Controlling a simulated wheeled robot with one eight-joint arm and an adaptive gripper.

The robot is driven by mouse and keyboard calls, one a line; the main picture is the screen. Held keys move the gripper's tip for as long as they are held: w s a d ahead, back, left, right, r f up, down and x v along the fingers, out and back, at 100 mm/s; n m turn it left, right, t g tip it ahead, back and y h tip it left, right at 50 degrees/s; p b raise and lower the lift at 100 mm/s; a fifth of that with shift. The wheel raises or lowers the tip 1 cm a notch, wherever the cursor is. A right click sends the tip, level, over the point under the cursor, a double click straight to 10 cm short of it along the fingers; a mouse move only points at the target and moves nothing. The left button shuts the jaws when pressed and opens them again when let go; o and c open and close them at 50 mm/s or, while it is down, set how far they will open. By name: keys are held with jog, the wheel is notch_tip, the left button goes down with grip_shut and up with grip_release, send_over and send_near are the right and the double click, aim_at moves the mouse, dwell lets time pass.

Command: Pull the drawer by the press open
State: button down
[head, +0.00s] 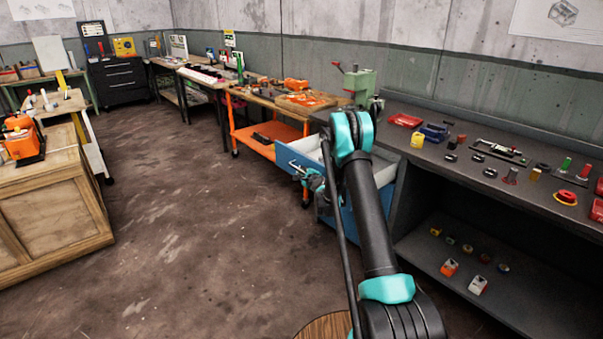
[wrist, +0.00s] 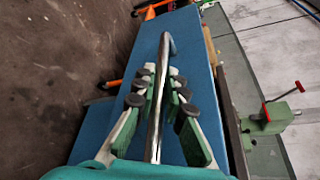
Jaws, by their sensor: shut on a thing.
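The blue drawer (head: 299,165) juts out of its cabinet below the green press (head: 360,82), and its pale inside shows from above in the head view. Its blue front fills the middle of the wrist view (wrist: 186,62), with a long metal bar handle (wrist: 166,48) on it. My gripper (wrist: 160,82) has its fingers on both sides of the handle and is shut on it. In the head view my gripper (head: 313,183) is at the drawer front, partly hidden by my arm. The press also shows at the right of the wrist view (wrist: 271,118).
An orange workbench (head: 262,130) stands just beyond the drawer. A dark bench (head: 455,165) with small parts and tools runs along the right. A wooden crate (head: 55,205) stands at the left. The floor (head: 190,220) between is clear.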

jog(key=shift+d, duration=0.1)
jog(key=c, duration=1.6)
grip_release()
jog(key=v, duration=1.2)
jog(key=shift+r, duration=0.1)
